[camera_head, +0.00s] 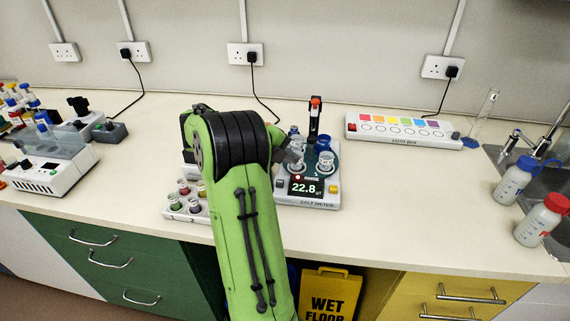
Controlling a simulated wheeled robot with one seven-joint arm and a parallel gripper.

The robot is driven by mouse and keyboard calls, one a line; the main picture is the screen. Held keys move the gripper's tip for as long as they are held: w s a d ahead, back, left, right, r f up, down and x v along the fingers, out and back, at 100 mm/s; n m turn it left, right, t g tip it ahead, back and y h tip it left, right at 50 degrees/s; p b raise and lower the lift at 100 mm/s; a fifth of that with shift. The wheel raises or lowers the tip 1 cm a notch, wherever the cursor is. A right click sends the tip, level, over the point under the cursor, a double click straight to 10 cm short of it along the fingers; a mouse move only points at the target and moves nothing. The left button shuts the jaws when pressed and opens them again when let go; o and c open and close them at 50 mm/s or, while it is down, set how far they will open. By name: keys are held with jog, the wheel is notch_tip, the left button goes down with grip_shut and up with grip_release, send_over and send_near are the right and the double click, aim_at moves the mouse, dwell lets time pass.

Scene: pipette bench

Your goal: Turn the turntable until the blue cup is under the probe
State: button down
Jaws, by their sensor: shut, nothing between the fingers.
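The turntable (334,153) is a dark round plate on top of a white meter box with a lit display reading 22.8. The blue cup (323,143) stands at its back right, behind a clear cup (326,161). Other clear cups stand on the left side. The probe (315,113), a dark upright with a red-orange part, rises at the back; its lower tip is hidden or too small to tell. My gripper (292,157) is at the turntable's left edge, small and partly hidden by my green arm. It looks shut and empty; I cannot tell whether it touches the turntable or a cup.
A rack of small coloured vials (184,205) sits left of my arm. A light box (404,129) with coloured squares lies at the back right. Wash bottles (541,222) stand by the sink at far right. The counter right of the meter is clear.

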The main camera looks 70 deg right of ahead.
aim_at(316, 168)
jog(key=x, duration=0.8)
jog(key=shift+s+d+f+b, duration=0.1)
jog(key=shift+d+f+b, duration=0.1)
jog(key=shift+b, duration=0.1)
jog(key=shift+s+d, duration=0.15)
